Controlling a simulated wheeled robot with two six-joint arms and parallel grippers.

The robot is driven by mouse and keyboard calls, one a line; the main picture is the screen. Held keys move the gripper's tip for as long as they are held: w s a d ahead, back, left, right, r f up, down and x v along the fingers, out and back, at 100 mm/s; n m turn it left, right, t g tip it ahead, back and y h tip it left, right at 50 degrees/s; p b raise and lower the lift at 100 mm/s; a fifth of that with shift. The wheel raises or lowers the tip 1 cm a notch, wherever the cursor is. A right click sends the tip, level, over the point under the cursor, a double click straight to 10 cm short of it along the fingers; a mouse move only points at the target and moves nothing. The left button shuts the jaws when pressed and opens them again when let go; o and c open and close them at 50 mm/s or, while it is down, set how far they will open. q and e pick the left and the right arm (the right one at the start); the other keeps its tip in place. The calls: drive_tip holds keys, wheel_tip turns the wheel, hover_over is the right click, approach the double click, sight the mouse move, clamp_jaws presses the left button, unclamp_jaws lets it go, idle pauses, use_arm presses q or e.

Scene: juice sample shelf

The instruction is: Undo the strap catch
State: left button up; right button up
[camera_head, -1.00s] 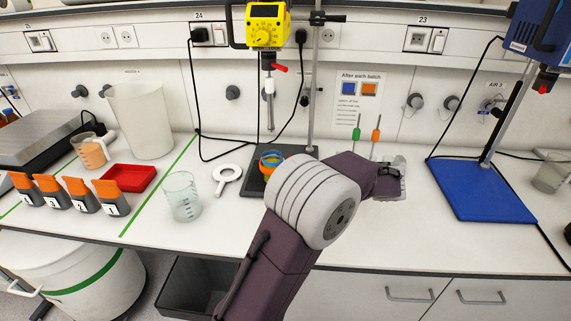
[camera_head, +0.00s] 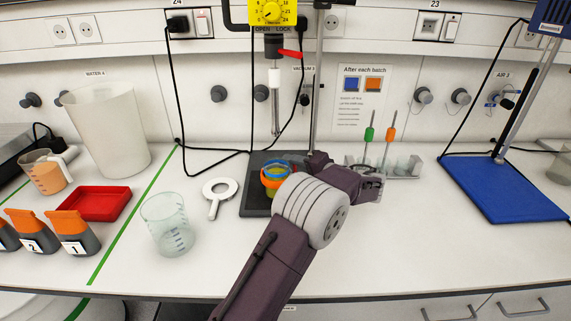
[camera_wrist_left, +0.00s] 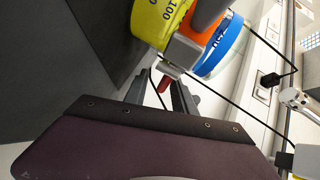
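A small beaker (camera_head: 272,180) with yellow contents, a blue ring and an orange band stands on the black stand base, partly hidden by my arm. In the left wrist view the beaker (camera_wrist_left: 158,20) is close, with the orange strap (camera_wrist_left: 205,38), blue ring (camera_wrist_left: 222,50), a grey metal catch (camera_wrist_left: 182,52) and a small red tab (camera_wrist_left: 163,83) below it. My left gripper (camera_wrist_left: 165,92) is open, its dark fingers apart just below the catch; the red tab shows between them, and I cannot tell contact. My left arm hides the fingers in the head view. My right gripper is not in view.
The yellow mixer (camera_head: 272,12) with a red lever (camera_head: 290,54) hangs above the black stand base (camera_head: 255,208). The front bench is clear.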

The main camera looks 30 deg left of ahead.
use_arm(q)
drive_tip(key=shift+x, duration=0.85)
drive_tip(key=shift+a, duration=0.3)
drive_tip(key=shift+w, duration=0.1)
drive_tip(key=shift+a, duration=0.15)
clamp_jaws()
